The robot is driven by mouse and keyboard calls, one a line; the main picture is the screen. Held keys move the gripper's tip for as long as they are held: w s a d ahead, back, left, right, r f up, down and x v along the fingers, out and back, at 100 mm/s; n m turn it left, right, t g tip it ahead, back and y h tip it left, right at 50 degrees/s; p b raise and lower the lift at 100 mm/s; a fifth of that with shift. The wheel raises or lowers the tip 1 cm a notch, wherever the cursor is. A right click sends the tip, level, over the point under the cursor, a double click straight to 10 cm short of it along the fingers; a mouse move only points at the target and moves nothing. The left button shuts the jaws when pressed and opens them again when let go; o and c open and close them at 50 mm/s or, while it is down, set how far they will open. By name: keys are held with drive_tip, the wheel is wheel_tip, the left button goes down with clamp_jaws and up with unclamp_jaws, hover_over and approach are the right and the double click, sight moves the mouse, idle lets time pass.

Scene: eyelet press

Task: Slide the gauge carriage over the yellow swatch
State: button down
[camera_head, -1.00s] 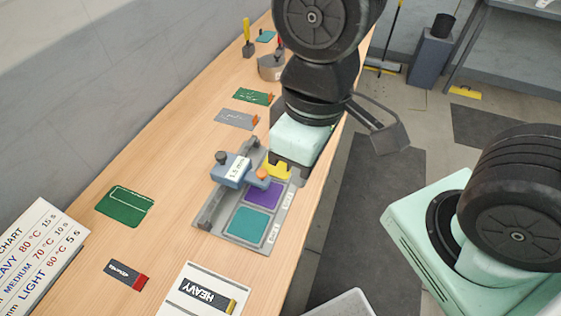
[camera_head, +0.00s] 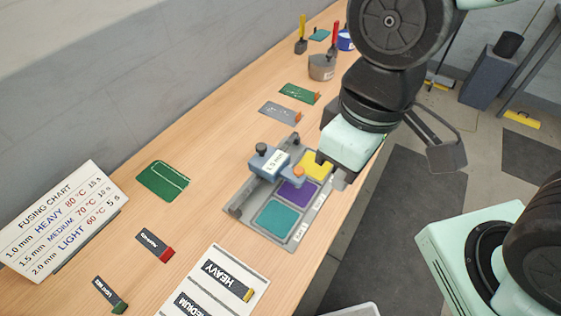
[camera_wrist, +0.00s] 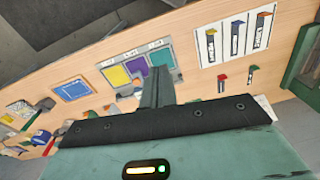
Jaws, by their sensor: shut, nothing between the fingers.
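The gauge carriage (camera_head: 268,163) is a blue-grey block marked 1.5 mm, with a black knob and an orange knob. It sits on the left rail of a grey swatch tray (camera_head: 240,211). Its orange end reaches the border between the yellow swatch (camera_head: 317,166) and the purple swatch (camera_head: 298,192). The yellow swatch is mostly uncovered and also shows in the wrist view (camera_wrist: 116,76). A teal swatch (camera_head: 276,218) lies nearest. My gripper (camera_head: 338,181) is beside the yellow swatch on its right, apart from the carriage. In the wrist view its fingers (camera_wrist: 157,74) are together and empty.
Green (camera_head: 299,94) and grey (camera_head: 280,113) cards lie behind the tray, with a grey pot (camera_head: 322,67) farther back. Bare wood surrounds the tray's left side.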

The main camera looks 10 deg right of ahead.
idle(0.4)
drive_tip(key=c, duration=1.8)
unclamp_jaws()
drive_tip(key=o, duration=0.5)
drive_tip(key=shift+w+a+n, duration=0.15)
drive_tip(key=shift+w+n, duration=0.1)
drive_tip(key=shift+n, duration=0.05)
drive_tip(key=shift+o, duration=0.8)
drive_tip(key=w+a+r+n, duration=0.1)
drive_tip(key=w+a+n, duration=0.4)
drive_tip(key=w+n, duration=0.6)
drive_tip(key=n, duration=0.2)
drive_tip(key=shift+w+a+n, duration=0.25)
drive_tip(key=shift+a+n, duration=0.1)
drive_tip(key=shift+n, duration=0.05)
drive_tip(key=n, duration=1.4)
hover_over(261, 145)
drive_tip(key=f, duration=0.2)
drive_tip(key=shift+h, duration=0.3)
wheel_tip(261, 145, down, 17)
drive_tip(key=p, duration=0.4)
